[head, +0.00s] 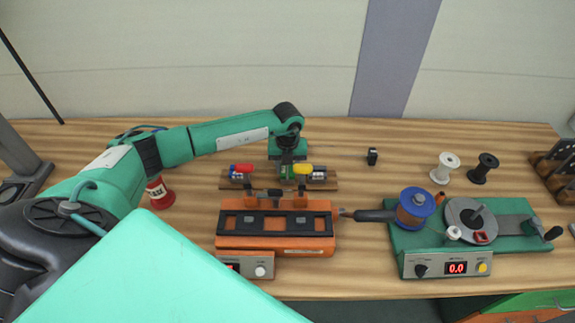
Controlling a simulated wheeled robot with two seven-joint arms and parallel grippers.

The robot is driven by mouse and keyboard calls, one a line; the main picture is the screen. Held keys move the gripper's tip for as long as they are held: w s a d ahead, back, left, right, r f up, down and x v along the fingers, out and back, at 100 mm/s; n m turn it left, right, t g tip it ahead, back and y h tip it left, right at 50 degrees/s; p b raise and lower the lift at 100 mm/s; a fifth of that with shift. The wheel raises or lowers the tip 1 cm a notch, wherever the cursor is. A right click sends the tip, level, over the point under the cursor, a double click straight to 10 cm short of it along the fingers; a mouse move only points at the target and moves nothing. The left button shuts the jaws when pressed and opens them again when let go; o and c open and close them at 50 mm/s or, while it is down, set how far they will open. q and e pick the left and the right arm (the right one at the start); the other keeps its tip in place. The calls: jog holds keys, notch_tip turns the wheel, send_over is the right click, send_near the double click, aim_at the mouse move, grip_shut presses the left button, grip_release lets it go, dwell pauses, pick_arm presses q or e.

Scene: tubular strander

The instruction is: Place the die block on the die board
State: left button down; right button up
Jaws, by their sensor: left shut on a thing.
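My left gripper (287,176) points down over the wooden die board (228,185) at the back middle of the table. It is shut on a small block, which I take to be the die block; the block is mostly hidden by the hand. On the board, a block with a red top (241,168) is left of the gripper and a block with a yellow top (302,169) is close on its right. I cannot tell whether the held block touches the board. My right gripper is not in view.
An orange machine (275,242) with a black top stands in front of the board. A green machine (470,240) with a blue spool (416,203) is at right. A small black item (372,156), two spools (444,167) and a red spool (160,195) stand apart.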

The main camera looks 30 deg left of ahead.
aim_at(288, 173)
pick_arm(q)
jog(key=shift+f, duration=0.15)
jog(key=shift+f, duration=0.1)
jog(key=c, duration=0.8)
grip_release()
jog(key=shift+c, duration=0.2)
notch_tip(288, 173, up, 12)
jog(key=b, duration=0.4)
